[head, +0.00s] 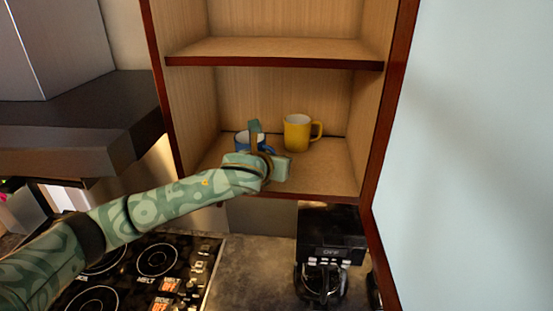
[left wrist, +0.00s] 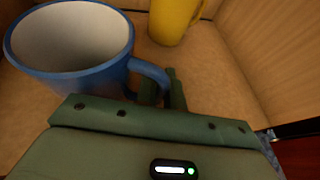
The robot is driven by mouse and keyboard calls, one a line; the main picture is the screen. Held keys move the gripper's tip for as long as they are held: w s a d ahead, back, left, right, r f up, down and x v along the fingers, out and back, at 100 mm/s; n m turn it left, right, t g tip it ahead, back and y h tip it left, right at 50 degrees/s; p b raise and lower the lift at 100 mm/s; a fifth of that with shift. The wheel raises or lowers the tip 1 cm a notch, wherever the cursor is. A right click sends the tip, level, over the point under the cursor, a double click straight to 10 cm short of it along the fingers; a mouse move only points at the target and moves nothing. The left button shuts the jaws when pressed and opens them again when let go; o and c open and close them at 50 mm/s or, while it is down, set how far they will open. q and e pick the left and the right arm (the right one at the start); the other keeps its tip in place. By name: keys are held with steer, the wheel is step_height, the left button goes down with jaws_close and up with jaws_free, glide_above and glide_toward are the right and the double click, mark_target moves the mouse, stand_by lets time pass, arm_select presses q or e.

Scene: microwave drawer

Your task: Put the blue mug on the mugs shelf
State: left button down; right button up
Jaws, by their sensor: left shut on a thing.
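The blue mug (head: 241,142) is inside the open cabinet, at the left of its lower shelf (head: 327,178). In the left wrist view the blue mug (left wrist: 108,72) is upright and empty, with its handle toward my gripper. My left gripper (head: 260,141) reaches in from the front and is shut on the mug's handle; its fingers (left wrist: 172,93) also show in the left wrist view. I cannot tell whether the mug's base touches the shelf. The gripper hides part of the mug in the head view. My right gripper is not in view.
A yellow mug (head: 297,134) stands on the same shelf, right of the blue mug. The upper shelf (head: 270,48) is bare. The open cabinet door (head: 465,150) is on the right. Below are a stovetop (head: 150,265) and a black coffee machine (head: 330,235).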

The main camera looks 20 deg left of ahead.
arm_select(q)
steer(key=shift+s+d+f, duration=0.15)
steer(key=shift+s+f, duration=0.05)
steer(key=c, duration=1.4)
jaws_free()
steer(key=shift+w+f, duration=0.1)
steer(key=shift+c, duration=0.2)
steer(key=b+v, duration=0.1)
steer(key=v, duration=1.5)
steer(key=shift+s, duration=0.3)
